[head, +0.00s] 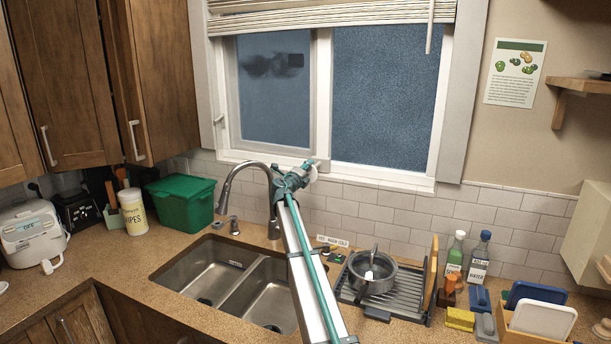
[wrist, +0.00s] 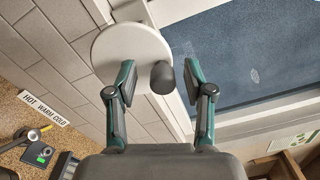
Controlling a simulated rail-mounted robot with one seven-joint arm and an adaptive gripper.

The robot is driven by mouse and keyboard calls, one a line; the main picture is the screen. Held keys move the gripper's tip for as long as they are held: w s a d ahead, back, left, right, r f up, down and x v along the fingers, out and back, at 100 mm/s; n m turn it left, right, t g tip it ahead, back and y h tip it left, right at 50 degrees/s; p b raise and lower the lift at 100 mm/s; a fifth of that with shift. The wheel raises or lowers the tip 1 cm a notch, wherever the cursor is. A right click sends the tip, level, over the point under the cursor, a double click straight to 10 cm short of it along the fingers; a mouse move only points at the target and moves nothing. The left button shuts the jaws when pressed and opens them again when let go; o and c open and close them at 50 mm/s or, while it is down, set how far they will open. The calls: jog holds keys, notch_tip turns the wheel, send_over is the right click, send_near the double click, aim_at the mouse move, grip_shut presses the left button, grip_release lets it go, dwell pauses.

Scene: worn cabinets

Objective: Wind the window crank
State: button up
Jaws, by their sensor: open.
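The window crank shows in the wrist view as a round white disc (wrist: 133,48) with a dark grey knob (wrist: 162,78). In the head view its pale disc (head: 313,170) shows at the sill, partly hidden by my gripper. My gripper (wrist: 158,66) is open in the wrist view. One finger appears on each side of the knob, with a wider gap on the left; I cannot tell how deep the knob sits between them. In the head view my gripper (head: 296,174) is at the lower frame of the window (head: 385,95).
Below are a double sink (head: 199,270), a curved faucet (head: 272,200) and a dish rack (head: 400,293) with a metal pot (head: 372,280). A green bin (head: 184,203) stands left. Bottles (head: 478,262) stand right. A blind (head: 335,18) hangs above the window.

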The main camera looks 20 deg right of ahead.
jog(key=v, duration=0.5)
dwell(0.4)
